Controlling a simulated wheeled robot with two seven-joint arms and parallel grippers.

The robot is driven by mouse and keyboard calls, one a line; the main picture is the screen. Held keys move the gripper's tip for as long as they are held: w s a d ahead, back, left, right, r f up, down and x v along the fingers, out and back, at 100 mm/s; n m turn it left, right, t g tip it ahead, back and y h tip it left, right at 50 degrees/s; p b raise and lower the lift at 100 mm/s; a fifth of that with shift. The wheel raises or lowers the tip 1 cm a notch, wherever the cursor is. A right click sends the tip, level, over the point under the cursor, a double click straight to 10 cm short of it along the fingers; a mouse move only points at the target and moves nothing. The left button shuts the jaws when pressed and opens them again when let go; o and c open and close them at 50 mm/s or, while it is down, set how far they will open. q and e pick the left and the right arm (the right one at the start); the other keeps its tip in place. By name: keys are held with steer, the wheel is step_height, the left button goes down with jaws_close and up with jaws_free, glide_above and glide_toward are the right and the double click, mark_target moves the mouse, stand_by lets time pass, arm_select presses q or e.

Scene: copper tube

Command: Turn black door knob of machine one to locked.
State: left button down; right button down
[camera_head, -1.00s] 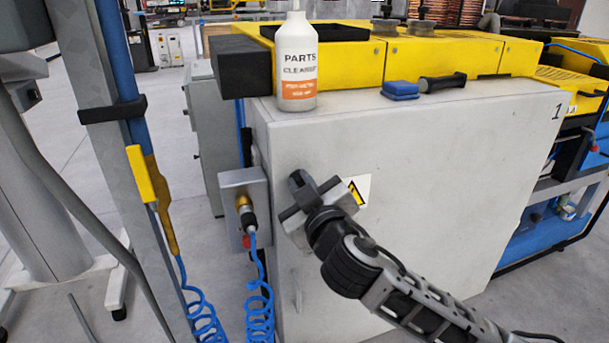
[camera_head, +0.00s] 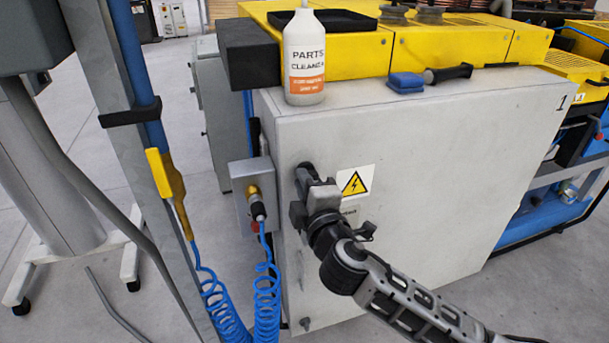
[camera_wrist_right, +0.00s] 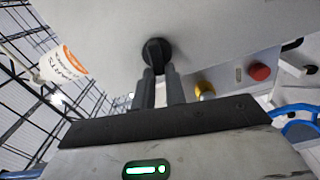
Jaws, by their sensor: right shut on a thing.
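Machine one is a light grey cabinet (camera_head: 430,190) with a "1" at its upper right corner. Its black door knob (camera_wrist_right: 156,52) sits on the door face in the right wrist view, with the two fingers of my right gripper (camera_wrist_right: 161,74) closed on it. In the head view the right gripper (camera_head: 305,178) is at the door's upper left and partly hides the knob. My left gripper is in neither view.
A grey box (camera_head: 240,200) with a brass fitting and blue coiled hoses (camera_head: 266,295) stands just left of the door. A warning sign (camera_head: 355,182) is right of the gripper.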

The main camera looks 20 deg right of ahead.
steer(key=shift+f+n+p, duration=0.1)
steer(key=shift+n+p, duration=0.2)
steer(key=shift+n, duration=0.5)
steer(key=c, duration=1.4)
jaws_free()
steer(key=shift+c, duration=0.2)
steer(key=s+b, duration=0.2)
steer(key=s, duration=1.4)
steer(key=shift+d, duration=0.25)
steer(key=shift+f, duration=0.1)
